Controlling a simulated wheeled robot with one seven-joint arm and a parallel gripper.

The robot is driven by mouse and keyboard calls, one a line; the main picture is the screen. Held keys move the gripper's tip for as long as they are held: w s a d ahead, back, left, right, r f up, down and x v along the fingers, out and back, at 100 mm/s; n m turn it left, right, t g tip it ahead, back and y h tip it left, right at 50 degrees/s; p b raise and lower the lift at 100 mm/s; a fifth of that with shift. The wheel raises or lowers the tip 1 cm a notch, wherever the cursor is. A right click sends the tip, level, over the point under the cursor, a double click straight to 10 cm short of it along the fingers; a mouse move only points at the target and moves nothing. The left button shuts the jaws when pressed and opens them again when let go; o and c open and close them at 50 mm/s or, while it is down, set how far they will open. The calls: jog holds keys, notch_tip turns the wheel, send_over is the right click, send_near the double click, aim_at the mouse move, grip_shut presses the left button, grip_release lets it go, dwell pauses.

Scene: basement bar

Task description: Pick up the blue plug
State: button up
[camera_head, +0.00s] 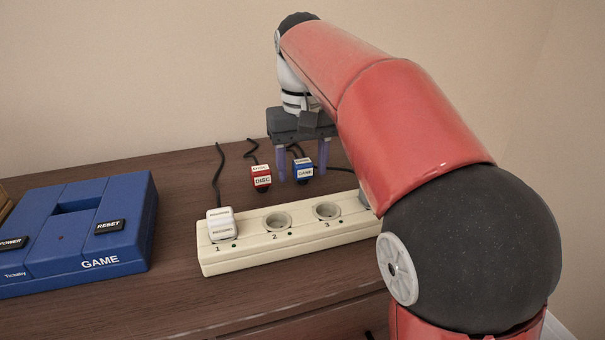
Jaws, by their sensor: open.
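The blue plug (304,170), with a white label reading GAME, is on the wooden cabinet top behind the power strip, its black cord running back. My gripper (302,174) points down over it with its fingers apart. One finger shows left of the plug and the other right of it. I cannot tell whether either finger touches it. The red plug (261,178), labelled DISC, is just left of the gripper. My arm covers part of the right side of the view.
The cream power strip (262,259) lies in front, with a white plug (221,224) in socket 1 and sockets 2 and 3 empty. Its right end is hidden by my arm. A blue game console (60,248) stands at left. The wall is close behind.

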jog(key=shift+f, duration=0.1)
jog(key=shift+c, duration=0.2)
jog(key=c, duration=1)
